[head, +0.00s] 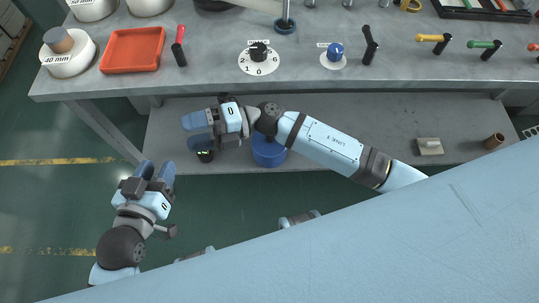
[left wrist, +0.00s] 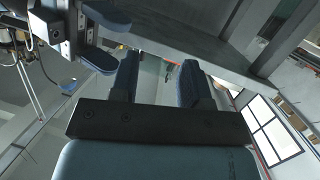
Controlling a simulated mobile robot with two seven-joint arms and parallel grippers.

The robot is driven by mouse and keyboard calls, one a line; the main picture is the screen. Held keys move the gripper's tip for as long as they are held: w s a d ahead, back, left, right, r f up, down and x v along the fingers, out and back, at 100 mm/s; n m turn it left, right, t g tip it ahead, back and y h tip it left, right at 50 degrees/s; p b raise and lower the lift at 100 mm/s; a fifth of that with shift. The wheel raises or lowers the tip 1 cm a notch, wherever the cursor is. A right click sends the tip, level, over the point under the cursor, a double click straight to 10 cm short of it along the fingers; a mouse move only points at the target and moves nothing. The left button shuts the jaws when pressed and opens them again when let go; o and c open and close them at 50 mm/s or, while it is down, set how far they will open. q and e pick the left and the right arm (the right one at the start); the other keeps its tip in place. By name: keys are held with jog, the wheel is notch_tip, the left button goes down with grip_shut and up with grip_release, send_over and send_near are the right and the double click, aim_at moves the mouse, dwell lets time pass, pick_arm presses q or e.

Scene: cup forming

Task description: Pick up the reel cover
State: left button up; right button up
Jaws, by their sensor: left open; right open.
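No part in view can be surely told as the reel cover. A blue round thing (head: 268,150) sits on the lower shelf, partly hidden under my right arm. My right gripper (head: 192,131) is open and empty above the left part of that shelf, left of the blue thing. My left gripper (head: 157,170) is open and empty, below and left of the right one, off the shelf over the green floor. In the left wrist view the left gripper's two fingers (left wrist: 160,78) stand apart with nothing between them. The right gripper (left wrist: 98,38) shows there at upper left.
The lower shelf (head: 400,115) is mostly bare toward the right.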

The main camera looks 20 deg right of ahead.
notch_tip(320, 180, down, 13)
jog(key=w+d+n+g+h+b, duration=0.1)
jog(key=w+n+g+h+b, duration=0.1)
jog(key=n+g+h+b, duration=0.3)
jog(key=n+t+h+b, duration=0.4)
jog(key=h+b, duration=0.5)
jog(key=h, duration=0.6)
send_near(270, 145)
jog(key=w+f+b, duration=0.1)
jog(key=b, duration=0.1)
jog(key=shift+w+f+b, duration=0.1)
jog(key=shift+b, duration=0.2)
jog(key=f+b, duration=0.1)
jog(key=f, duration=0.1)
jog(key=f+b, duration=0.1)
jog(key=f, duration=0.1)
jog(key=d+f+b, duration=0.1)
jog(key=f, duration=0.1)
jog(key=shift+b, duration=0.3)
pick_arm(q)
notch_tip(270, 145, down, 6)
jog(key=w+m+t+h, duration=0.2)
jog(key=m+h, duration=0.1)
jog(key=m, duration=0.2)
jog(key=shift+d+t+h, duration=0.3)
jog(key=shift+d, duration=0.05)
pick_arm(e)
jog(key=shift+r, duration=0.2)
